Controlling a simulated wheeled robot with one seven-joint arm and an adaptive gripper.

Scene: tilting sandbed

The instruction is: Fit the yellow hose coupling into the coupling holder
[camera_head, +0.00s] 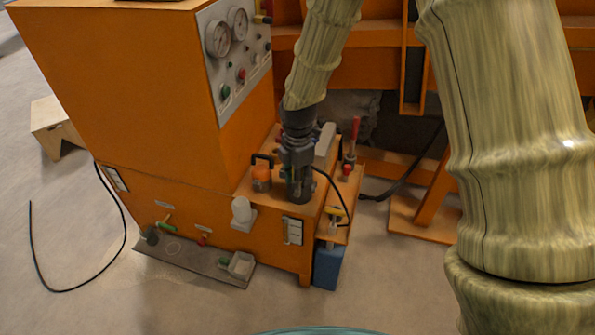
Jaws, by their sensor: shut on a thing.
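My gripper (300,194) points down over the orange ledge at the front of the machine. Its fingers are dark and closed, and what they hold is hidden behind them. A small yellow piece (333,213) shows to the lower right of the fingertips, apart from them, above a blue container (328,266). I cannot tell whether it is the hose coupling. A thin black hose (340,195) curves down near my gripper's right side towards it. I cannot make out the coupling holder for sure.
An orange cabinet (120,90) with a gauge panel (232,62) rises behind left. A red-handled lever (354,135) stands right. A grey tray (190,262) lies low in front.

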